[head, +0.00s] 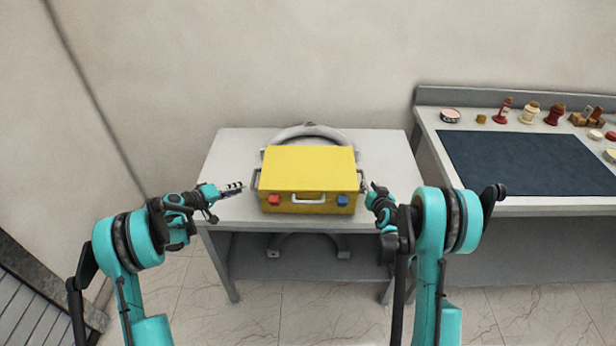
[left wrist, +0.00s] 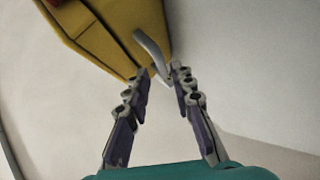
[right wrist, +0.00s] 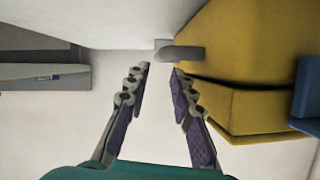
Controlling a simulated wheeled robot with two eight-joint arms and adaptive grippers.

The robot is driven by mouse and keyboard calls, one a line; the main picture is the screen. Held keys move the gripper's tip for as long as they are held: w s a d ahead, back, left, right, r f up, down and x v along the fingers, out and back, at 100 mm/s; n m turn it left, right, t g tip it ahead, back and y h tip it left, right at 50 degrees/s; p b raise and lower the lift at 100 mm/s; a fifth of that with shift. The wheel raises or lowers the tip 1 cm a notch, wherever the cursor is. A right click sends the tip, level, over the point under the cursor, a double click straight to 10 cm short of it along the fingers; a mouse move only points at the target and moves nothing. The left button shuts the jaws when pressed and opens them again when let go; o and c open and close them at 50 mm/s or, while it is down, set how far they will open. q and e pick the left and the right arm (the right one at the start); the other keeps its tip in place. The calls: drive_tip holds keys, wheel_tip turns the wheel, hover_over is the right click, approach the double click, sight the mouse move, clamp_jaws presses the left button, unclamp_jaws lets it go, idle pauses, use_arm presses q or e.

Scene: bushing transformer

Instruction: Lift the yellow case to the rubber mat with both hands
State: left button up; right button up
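The yellow case (head: 308,170) stands on the light table, with a front handle, a red latch and a blue latch. It has a grey handle on each side. My left gripper (head: 243,186) is open beside the left side handle (left wrist: 153,52), whose near end shows between the fingertips in the left wrist view (left wrist: 161,77). My right gripper (head: 369,189) is open at the right side. In the right wrist view (right wrist: 161,68) the right side handle (right wrist: 180,53) lies just beyond the fingertips. The dark rubber mat (head: 530,163) lies on the grey bench at the right.
The table (head: 228,160) also bears a grey curved part (head: 310,131) behind the case. The grey bench (head: 440,125) has several small jars and wooden blocks along its back. A gap separates table and bench. The mat is bare.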

sight(253, 182)
use_arm(q)
drive_tip(key=shift+w, duration=0.2)
use_arm(e)
drive_tip(key=shift+w, duration=0.15)
use_arm(q)
drive_tip(key=shift+s, duration=0.1)
drive_tip(key=shift+d, duration=0.1)
